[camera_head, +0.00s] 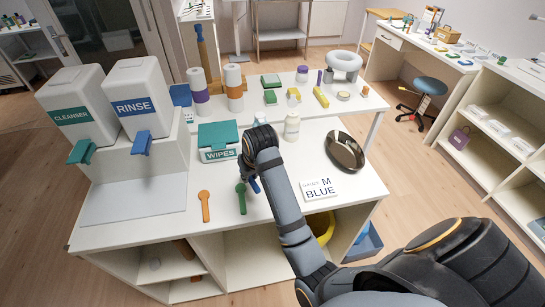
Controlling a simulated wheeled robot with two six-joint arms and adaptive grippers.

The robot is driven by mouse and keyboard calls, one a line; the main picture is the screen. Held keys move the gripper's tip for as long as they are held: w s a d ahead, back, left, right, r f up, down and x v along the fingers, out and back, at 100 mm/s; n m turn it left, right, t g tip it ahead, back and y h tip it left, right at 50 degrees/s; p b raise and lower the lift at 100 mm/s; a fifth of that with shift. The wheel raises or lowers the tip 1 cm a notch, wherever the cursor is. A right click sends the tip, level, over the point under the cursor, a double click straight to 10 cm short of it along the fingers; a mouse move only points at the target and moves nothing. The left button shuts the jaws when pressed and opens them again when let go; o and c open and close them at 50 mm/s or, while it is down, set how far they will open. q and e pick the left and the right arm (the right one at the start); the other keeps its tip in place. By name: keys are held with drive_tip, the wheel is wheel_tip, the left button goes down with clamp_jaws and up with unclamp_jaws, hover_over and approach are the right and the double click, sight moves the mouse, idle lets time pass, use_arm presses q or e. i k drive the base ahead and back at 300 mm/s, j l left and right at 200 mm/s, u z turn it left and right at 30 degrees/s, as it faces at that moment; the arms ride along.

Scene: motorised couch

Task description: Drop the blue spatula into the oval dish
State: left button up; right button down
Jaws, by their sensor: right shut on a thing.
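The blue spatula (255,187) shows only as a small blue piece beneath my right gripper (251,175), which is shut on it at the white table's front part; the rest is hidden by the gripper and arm. I cannot tell whether it touches the tabletop. The oval dish (346,151) is dark and shiny, and stands on the table to the right of the gripper, beyond my forearm. My left gripper is not in view.
A green spatula (241,198) and an orange one (204,206) lie left of the gripper. A wipes box (218,141), a white bottle (292,126) and a "BLUE" card (320,188) stand nearby. Cleanser and rinse dispensers (143,97) fill the table's left.

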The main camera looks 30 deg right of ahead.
sight(342, 156)
drive_tip(key=k+j+z, duration=0.1)
drive_tip(key=z, duration=1.5)
